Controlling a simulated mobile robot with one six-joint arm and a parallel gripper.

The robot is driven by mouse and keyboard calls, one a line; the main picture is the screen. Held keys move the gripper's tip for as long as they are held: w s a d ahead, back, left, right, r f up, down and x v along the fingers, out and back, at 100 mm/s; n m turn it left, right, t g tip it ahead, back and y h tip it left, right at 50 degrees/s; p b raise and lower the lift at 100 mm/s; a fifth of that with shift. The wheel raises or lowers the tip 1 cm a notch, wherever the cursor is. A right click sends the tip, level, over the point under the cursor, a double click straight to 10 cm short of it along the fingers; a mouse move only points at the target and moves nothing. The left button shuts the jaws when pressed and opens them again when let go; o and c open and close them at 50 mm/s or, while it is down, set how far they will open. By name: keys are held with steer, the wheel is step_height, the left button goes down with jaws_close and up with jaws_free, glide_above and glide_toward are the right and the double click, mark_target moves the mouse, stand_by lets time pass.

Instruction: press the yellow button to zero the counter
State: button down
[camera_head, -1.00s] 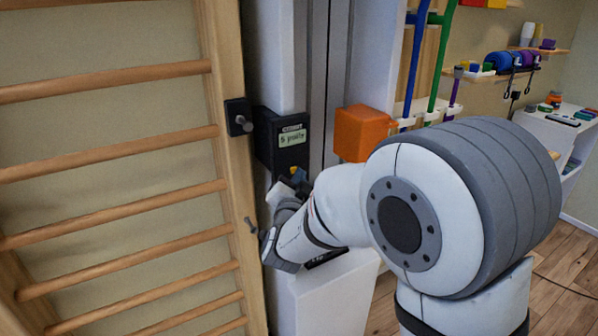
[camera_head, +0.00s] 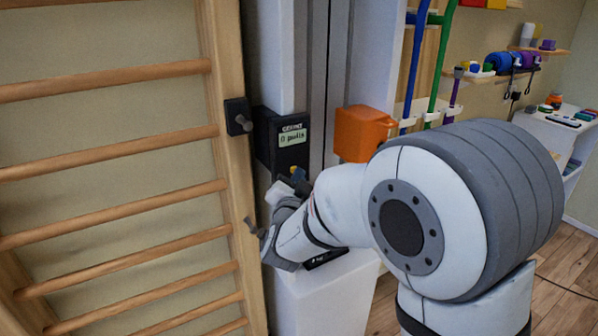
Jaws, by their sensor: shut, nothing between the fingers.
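The counter (camera_head: 280,148) is a dark box on the white column, beside the wooden wall bars. Its small pale green display (camera_head: 292,137) appears to read "0 pulls". The yellow button (camera_head: 294,170) shows as a small patch low on the counter's front, with a blue patch next to it. My gripper (camera_head: 290,187) is just below the button and shut, partly hidden by my own wrist. Whether its tip touches the button I cannot tell.
Wooden wall bars (camera_head: 110,144) fill the left, with a black bracket and peg (camera_head: 238,117) on their post. An orange box (camera_head: 361,133) sticks out right of the counter. Blue and green poles (camera_head: 437,70) stand behind it. Wooden floor (camera_head: 560,280) shows at the lower right.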

steer(key=shift+s+d+b, duration=0.35)
steer(key=shift+s+d, duration=0.05)
steer(key=shift+s, duration=0.2)
steer(key=s+d+b, duration=0.1)
steer(key=s, duration=0.1)
steer(key=s+d, duration=0.1)
steer(key=s, duration=0.1)
steer(key=shift+d+b, duration=0.35)
steer(key=shift+d, duration=0.05)
stand_by(0.4)
